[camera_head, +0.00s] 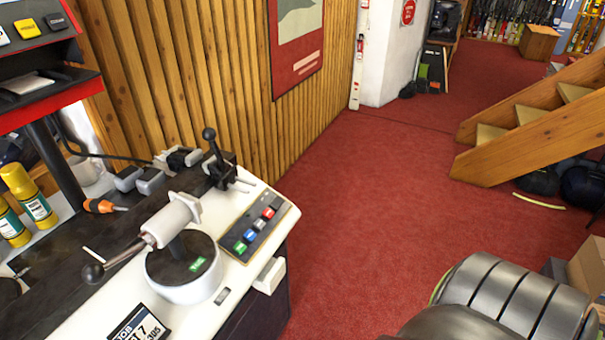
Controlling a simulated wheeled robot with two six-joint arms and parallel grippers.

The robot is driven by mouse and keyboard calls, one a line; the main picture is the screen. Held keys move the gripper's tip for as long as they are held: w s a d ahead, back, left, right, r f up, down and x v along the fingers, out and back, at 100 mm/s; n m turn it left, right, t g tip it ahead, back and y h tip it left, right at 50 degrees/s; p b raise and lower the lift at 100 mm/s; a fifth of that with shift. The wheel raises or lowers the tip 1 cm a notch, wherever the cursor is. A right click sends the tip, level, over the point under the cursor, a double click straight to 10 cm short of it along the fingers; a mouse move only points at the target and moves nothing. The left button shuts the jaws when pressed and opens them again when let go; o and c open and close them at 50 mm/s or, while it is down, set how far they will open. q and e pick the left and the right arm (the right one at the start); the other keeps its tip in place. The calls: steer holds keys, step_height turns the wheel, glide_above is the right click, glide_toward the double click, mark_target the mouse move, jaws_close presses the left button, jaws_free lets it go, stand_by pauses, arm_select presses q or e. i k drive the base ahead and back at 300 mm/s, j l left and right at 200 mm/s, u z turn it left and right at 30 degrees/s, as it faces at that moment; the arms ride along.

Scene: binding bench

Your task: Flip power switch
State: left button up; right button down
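The binding bench (249,276) stands at the left with a white top. A dark panel (254,231) on it carries a row of small red, white, blue and green buttons or switches. A green marked piece (197,264) sits on the round base of the clamp-like device. A small grey fitting (222,296) lies at the bench's front. I cannot tell which of these is the power switch, or whether it is on or off. Neither of my grippers shows in the head view.
A lever with a black ball (93,273) sticks out over the bench. Yellow-capped bottles (29,195) and an orange-handled tool (103,206) are at the left. Red carpet (370,220) is clear to the right. A grey ribbed object (500,300) fills the lower right. Wooden stairs (540,120) stand beyond.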

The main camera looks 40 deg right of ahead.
mark_target(277, 202)
steer(key=i+l, duration=0.1)
steer(key=l, duration=1.45)
steer(key=i, duration=0.05)
